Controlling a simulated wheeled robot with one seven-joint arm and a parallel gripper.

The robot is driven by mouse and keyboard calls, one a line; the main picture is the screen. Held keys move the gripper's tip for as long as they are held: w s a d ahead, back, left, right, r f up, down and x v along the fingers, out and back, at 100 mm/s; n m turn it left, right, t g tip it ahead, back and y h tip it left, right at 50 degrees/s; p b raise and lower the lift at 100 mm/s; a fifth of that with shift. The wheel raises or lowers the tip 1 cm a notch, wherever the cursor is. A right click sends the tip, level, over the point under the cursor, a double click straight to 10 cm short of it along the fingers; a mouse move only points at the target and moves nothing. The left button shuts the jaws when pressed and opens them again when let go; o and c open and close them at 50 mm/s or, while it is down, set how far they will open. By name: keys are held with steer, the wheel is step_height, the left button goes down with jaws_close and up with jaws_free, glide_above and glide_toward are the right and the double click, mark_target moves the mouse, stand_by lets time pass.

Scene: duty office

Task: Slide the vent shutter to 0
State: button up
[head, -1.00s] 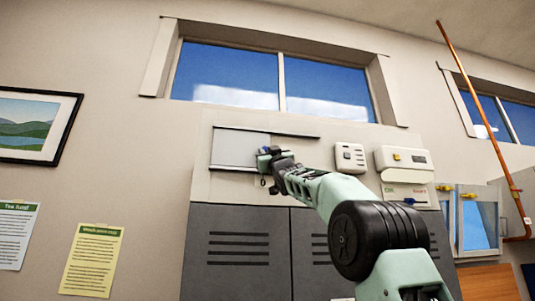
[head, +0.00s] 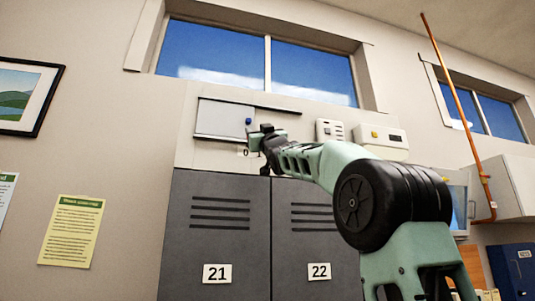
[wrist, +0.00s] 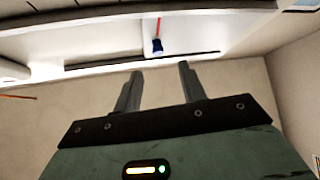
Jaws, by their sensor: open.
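The vent shutter (head: 222,118) is a pale grey panel at the left of its dark-edged rail, on the wall above the lockers. Its blue knob (head: 249,121) sits at the panel's right edge; a "0" mark (head: 245,153) shows just below. My gripper (head: 256,140) is beside the knob, to its lower right, and appears apart from it. In the wrist view, the blue knob (wrist: 157,46) with a red line above it lies beyond the fingertips, roughly centred between them. My gripper (wrist: 160,68) is open with nothing between its fingers.
Grey lockers (head: 225,250) stand below the vent. A white switch box (head: 330,130) and a control box (head: 382,138) with a yellow button are on the wall to the right, behind my arm. A window (head: 265,65) is above. An orange pipe (head: 462,100) runs down at the right.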

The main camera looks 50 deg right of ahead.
steer(key=b+v, duration=0.4)
steer(key=v, duration=0.4)
steer(key=shift+s+f, duration=0.25)
steer(key=shift+f, duration=0.05)
steer(key=shift+a, duration=0.1)
